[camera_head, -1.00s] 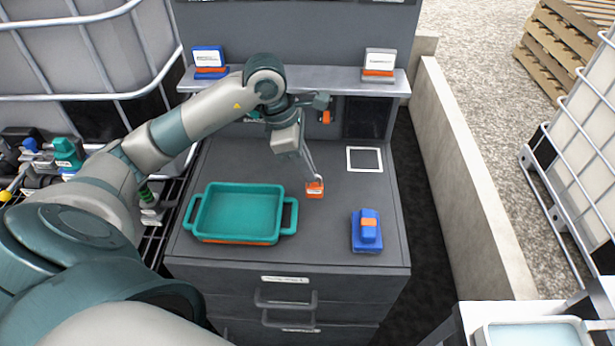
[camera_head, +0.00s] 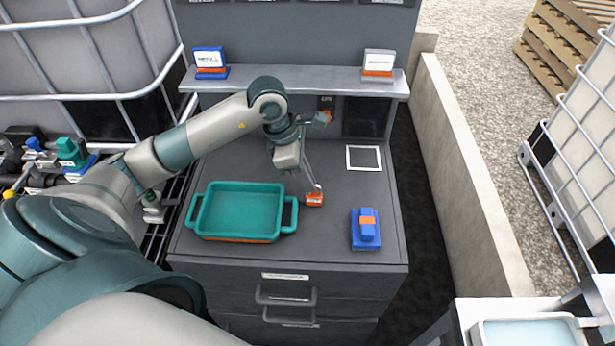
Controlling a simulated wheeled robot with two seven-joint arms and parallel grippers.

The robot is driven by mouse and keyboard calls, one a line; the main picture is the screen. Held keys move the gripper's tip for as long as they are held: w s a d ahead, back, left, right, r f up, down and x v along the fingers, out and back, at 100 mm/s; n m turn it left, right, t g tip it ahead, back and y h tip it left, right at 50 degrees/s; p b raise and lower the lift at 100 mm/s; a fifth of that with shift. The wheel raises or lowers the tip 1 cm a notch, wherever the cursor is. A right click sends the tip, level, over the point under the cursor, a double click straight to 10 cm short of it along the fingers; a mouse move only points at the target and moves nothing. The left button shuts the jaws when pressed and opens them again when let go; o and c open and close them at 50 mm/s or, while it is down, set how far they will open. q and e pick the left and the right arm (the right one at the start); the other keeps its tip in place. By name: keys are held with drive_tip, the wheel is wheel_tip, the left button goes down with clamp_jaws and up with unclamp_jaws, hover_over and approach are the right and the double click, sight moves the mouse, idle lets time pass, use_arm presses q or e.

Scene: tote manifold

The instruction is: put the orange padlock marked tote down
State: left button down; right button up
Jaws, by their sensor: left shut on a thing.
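An orange padlock (camera_head: 314,200) with a pale marking is at the fingertips of my left gripper (camera_head: 313,187), to the right of the teal tray. The gripper is shut on it from above. The padlock is at or just above the grey cabinet top (camera_head: 330,250); I cannot tell whether it touches. The marking is too small to read. My right gripper is not in view.
The teal tray (camera_head: 240,210) is on the cabinet top at left. A blue block with an orange band (camera_head: 367,228) stands at right. A white square outline (camera_head: 364,158) is behind it. A shelf (camera_head: 330,81) with two card holders runs along the back.

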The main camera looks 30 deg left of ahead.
use_arm(q)
drive_tip(key=shift+f, duration=0.1)
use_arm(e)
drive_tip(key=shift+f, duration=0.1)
use_arm(q)
drive_tip(key=shift+f, duration=0.1)
drive_tip(key=c, duration=1.9)
unclamp_jaws()
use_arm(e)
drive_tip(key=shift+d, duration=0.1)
use_arm(q)
drive_tip(key=shift+r, duration=0.3)
